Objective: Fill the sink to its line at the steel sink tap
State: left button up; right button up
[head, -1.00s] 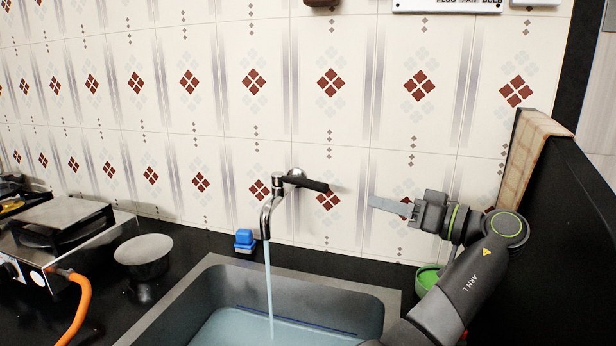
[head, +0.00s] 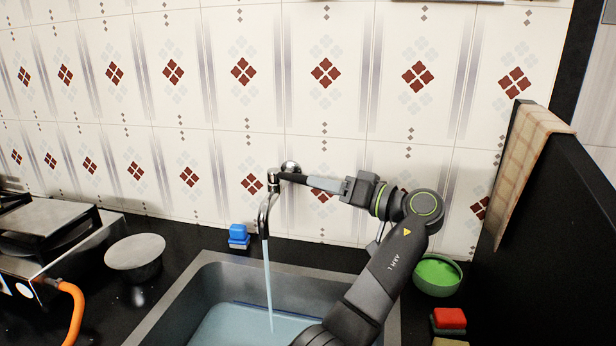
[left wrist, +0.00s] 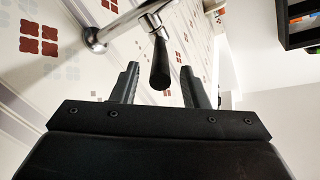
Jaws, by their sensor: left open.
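The steel tap (head: 264,215) is mounted on the tiled wall, and water (head: 268,285) runs from its spout into the sink. The steel sink (head: 172,318) holds water, and a dark blue line shows on its far inner wall. The tap's black lever handle (head: 293,178) points right. My left gripper (head: 312,182) is at the free end of the handle. In the left wrist view the gripper (left wrist: 158,85) is open, with the black handle (left wrist: 160,66) between its two fingers and apart from both. My right gripper is not in view.
A blue sponge holder (head: 238,237) stands behind the sink. A green bowl (head: 437,276) and a red sponge (head: 449,319) lie to the right, by a dark panel (head: 560,230). A metal bowl (head: 135,256) and the stove (head: 45,240) are at left.

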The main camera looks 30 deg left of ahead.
aim_at(296, 180)
pick_arm(q)
jog(key=shift+w+a, duration=0.2)
jog(key=shift+a, duration=2.1)
jog(key=shift+c, duration=0.2)
grip_shut()
